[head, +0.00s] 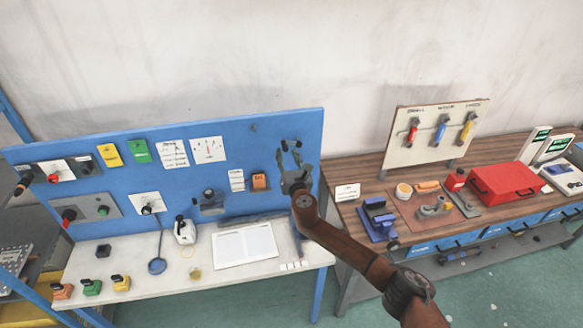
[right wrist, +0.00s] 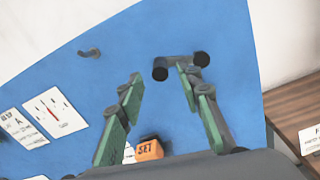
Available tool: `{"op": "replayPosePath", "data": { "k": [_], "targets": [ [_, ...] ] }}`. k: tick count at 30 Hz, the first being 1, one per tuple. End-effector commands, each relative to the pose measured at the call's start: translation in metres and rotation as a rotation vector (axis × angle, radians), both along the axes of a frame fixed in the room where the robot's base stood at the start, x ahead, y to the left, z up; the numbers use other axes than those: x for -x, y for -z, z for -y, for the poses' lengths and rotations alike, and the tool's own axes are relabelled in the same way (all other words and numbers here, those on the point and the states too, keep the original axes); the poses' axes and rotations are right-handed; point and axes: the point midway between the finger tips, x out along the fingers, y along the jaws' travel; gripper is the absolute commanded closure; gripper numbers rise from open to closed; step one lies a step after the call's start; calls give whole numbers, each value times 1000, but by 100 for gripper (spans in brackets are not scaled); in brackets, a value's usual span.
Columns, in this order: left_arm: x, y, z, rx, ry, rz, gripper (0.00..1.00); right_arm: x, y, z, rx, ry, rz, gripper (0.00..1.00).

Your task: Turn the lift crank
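The dark crank (head: 291,144) sits at the upper right of the blue panel. In the right wrist view the crank (right wrist: 180,65) shows as a short bar with a round black knob at each end. My right gripper (head: 291,166) is in front of the panel, just below the crank in the head view. My left gripper is not in view.
An orange SET box (right wrist: 150,149) is on the panel below the crank, and a small peg (right wrist: 90,53) is to its left. A wooden bench with a red case (head: 505,184) stands at the right.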

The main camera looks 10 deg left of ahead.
Motion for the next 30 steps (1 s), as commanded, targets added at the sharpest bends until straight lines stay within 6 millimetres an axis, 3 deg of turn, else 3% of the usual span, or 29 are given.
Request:
{"op": "replayPosePath", "data": {
  "k": [6,14,27,30],
  "targets": [
    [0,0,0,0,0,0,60,33,1,11,-1,-1,-1,67],
    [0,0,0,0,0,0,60,61,0,20,0,0,-1,67],
    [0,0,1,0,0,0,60,67,0,22,-1,1,-1,67],
    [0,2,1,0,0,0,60,66,14,28,-32,12,-33,67]
  ]
}}
